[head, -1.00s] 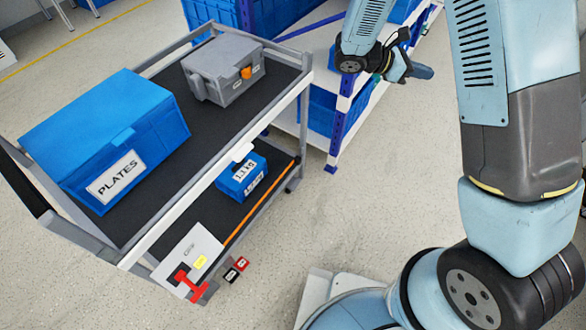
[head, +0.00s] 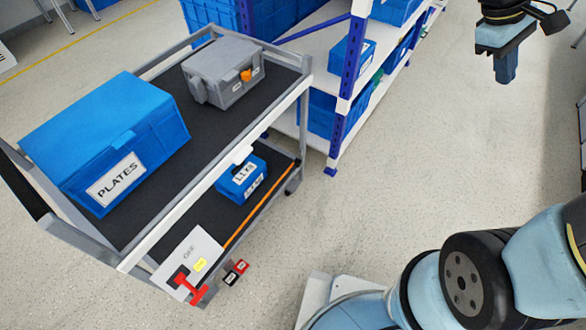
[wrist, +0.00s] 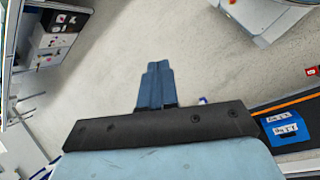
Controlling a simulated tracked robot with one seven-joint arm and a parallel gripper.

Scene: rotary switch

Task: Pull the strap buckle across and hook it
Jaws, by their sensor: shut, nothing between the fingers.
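A thin orange strap (head: 245,212) runs along the side of the cart at its lower shelf; it also shows in the wrist view (wrist: 290,102). I cannot make out a buckle or a hook on it. My gripper (head: 505,80) hangs at the upper right, far from the cart, fingers pointing down. In the wrist view its fingers (wrist: 157,68) are together and empty over bare floor.
The cart's top shelf (head: 200,130) carries a blue PLATES box (head: 105,140) and a grey case (head: 224,72). A blue box (head: 241,178) sits on its lower shelf. Small red and black tags (head: 236,271) are beside the panel. A blue-framed rack (head: 345,110) stands behind. Floor right of it is clear.

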